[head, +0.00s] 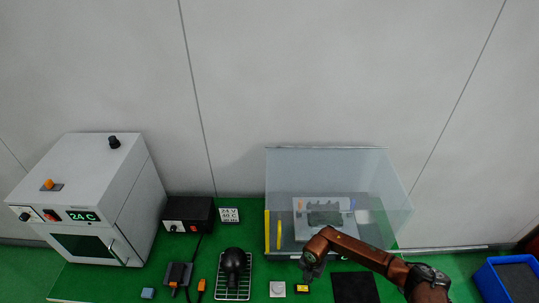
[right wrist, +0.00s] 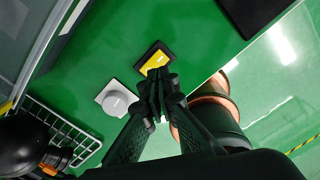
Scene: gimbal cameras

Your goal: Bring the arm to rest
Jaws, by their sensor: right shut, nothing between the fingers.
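My right arm (head: 345,248) comes in from the lower right of the head view, brown and bent at an elbow. My right gripper (head: 307,275) points down in front of the clear enclosure. In the right wrist view the right gripper (right wrist: 158,82) is shut and empty, its dark fingertips together. The tips overlap the near edge of a small black block with a yellow top (right wrist: 155,62) in that view; I cannot tell the height between them. My left gripper is not in view.
A clear enclosure (head: 385,185) stands behind my right gripper. A white knob block (head: 277,289), a wire rack (head: 234,293) with a black rounded object (head: 233,262), and a black mat (head: 355,288) are nearby. A white oven (head: 90,185) is left; a blue bin (head: 490,285) is right.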

